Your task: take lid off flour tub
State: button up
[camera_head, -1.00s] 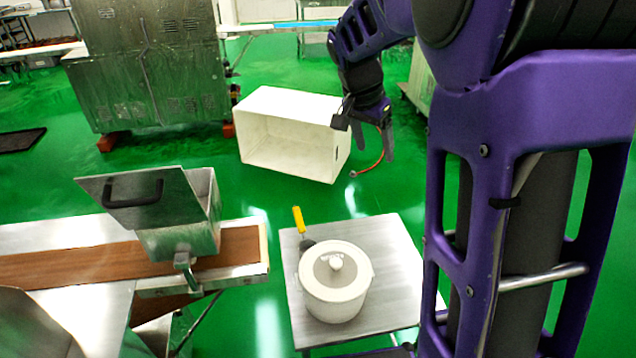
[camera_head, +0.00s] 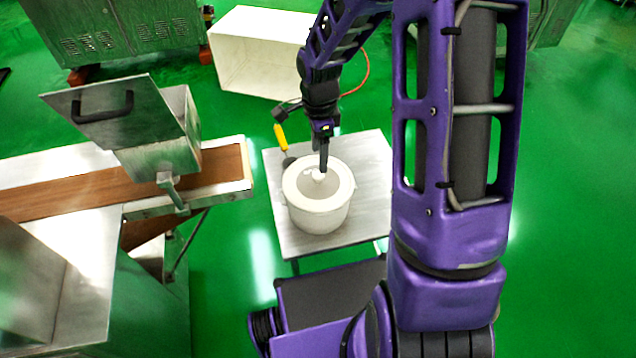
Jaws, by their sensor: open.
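The white round flour tub (camera_head: 318,218) stands upright on a small metal table. Its lid (camera_head: 335,194) sits on top, with a pale knob (camera_head: 318,175) at its middle. My gripper (camera_head: 322,168) points down right over the knob, with its dark fingers at or just above it. The fingers are seen nearly edge-on and hide part of the knob. I cannot tell whether they touch it.
The metal table (camera_head: 370,165) has bare room right of the tub. A yellow-handled tool (camera_head: 280,137) lies behind the tub. A metal hopper (camera_head: 160,130) on a brown conveyor (camera_head: 90,196) stands left. A white crate (camera_head: 255,55) lies on the floor behind.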

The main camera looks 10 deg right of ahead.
aim_at(318, 175)
notch_tip(318, 175, down, 7)
jog(key=shift+s+a+r+b, duration=0.1)
jog(key=shift+a+r+b, duration=0.1)
jog(key=shift+b, duration=0.2)
grip_shut()
